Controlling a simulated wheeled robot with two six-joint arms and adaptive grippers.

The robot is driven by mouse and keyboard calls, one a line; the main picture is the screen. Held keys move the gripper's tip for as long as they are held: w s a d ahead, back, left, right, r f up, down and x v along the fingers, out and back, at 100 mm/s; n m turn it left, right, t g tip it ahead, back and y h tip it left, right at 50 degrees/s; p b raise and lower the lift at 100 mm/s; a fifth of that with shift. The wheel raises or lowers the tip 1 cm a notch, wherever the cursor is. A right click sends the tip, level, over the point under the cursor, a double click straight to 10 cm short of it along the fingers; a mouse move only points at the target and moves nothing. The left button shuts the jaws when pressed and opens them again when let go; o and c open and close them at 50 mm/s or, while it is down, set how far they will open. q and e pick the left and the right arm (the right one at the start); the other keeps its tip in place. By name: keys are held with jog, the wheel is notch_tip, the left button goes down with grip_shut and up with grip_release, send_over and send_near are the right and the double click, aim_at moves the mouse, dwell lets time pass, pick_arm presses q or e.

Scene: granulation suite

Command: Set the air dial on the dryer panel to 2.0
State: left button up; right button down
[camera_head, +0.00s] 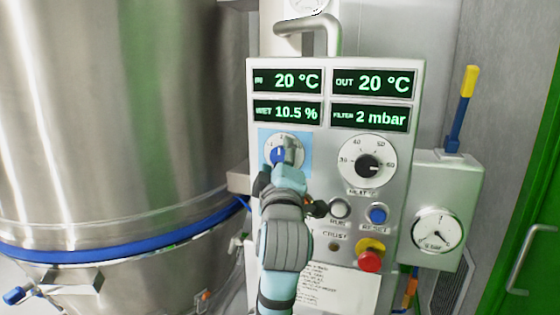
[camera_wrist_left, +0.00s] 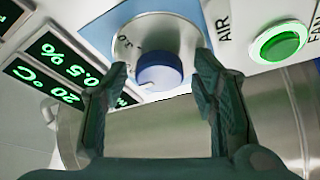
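The air dial (camera_head: 278,154) is a blue knob on a round white scale, set on a light-blue patch at the panel's left. In the left wrist view the blue knob (camera_wrist_left: 160,74) shows with part of its scale and the label AIR beside it. My left gripper (camera_head: 284,172) is at the dial and covers part of it. In the left wrist view its two fingers (camera_wrist_left: 162,82) are spread, one on each side of the knob, with gaps visible between finger and knob. The dial's exact setting cannot be read. My right gripper is not in view.
The dryer panel (camera_head: 325,145) also carries green displays, a black heat knob (camera_head: 367,166), a blue reset button (camera_head: 378,214) and a red emergency button (camera_head: 369,261). A lit green button (camera_wrist_left: 281,44) is near the AIR label. A steel vessel (camera_head: 110,110) stands left; a gauge box (camera_head: 437,230) is right.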

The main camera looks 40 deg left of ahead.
pick_arm(q)
jog(key=v, duration=0.7)
jog(key=shift+s+d, duration=0.2)
jog(key=shift+s, duration=0.05)
jog(key=shift+a+f, duration=0.1)
jog(key=shift+a, duration=0.05)
